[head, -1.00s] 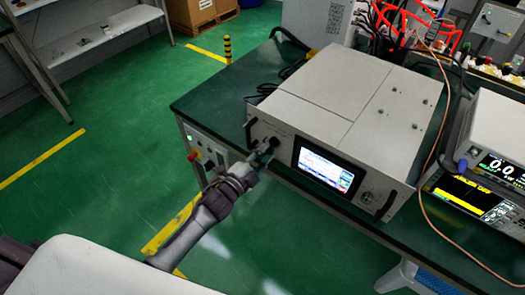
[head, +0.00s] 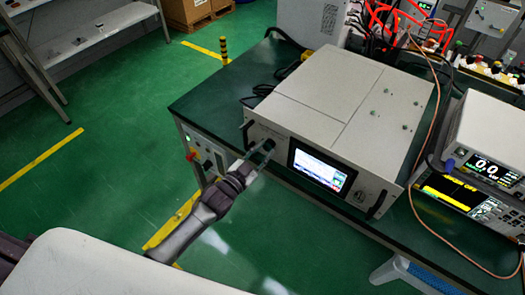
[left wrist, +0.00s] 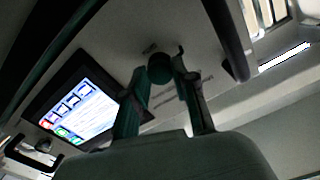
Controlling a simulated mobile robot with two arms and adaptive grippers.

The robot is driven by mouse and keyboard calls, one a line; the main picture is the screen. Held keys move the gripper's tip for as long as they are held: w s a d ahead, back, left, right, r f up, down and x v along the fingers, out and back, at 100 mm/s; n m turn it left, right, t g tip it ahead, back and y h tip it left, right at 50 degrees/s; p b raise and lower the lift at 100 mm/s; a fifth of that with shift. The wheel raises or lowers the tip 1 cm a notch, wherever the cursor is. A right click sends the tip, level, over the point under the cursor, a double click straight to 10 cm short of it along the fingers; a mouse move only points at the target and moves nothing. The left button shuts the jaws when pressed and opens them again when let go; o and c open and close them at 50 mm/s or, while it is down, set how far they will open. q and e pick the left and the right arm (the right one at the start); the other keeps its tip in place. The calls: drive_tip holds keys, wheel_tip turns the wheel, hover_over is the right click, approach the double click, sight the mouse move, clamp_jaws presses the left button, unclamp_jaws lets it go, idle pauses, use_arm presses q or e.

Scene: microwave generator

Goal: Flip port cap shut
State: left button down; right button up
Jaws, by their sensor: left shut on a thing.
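The microwave generator (head: 335,95) is a pale box on the bench, with a lit screen (head: 320,168) and dark handles on its front panel. A small dark round port cap (head: 270,144) is on that panel, left of the screen. In the left wrist view the cap (left wrist: 160,68) shows between the fingertips. My left gripper (head: 262,152) reaches the panel from the front left and is shut on the cap; it also shows in the left wrist view (left wrist: 165,75). The cap's hinge and port opening cannot be made out. My right gripper is not in view.
The generator stands on a dark green bench (head: 205,95). A panel handle (left wrist: 228,40) is close beside the left gripper. A meter (head: 488,145) stands at the right, with a copper-coloured cable (head: 425,120) nearby. The green floor in front of the bench is clear.

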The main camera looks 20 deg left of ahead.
use_arm(q)
drive_tip(key=shift+f, duration=0.1)
idle(0.4)
drive_tip(key=c, duration=0.9)
unclamp_jaws()
drive_tip(key=shift+s, duration=0.1)
drive_tip(key=v, duration=1.2)
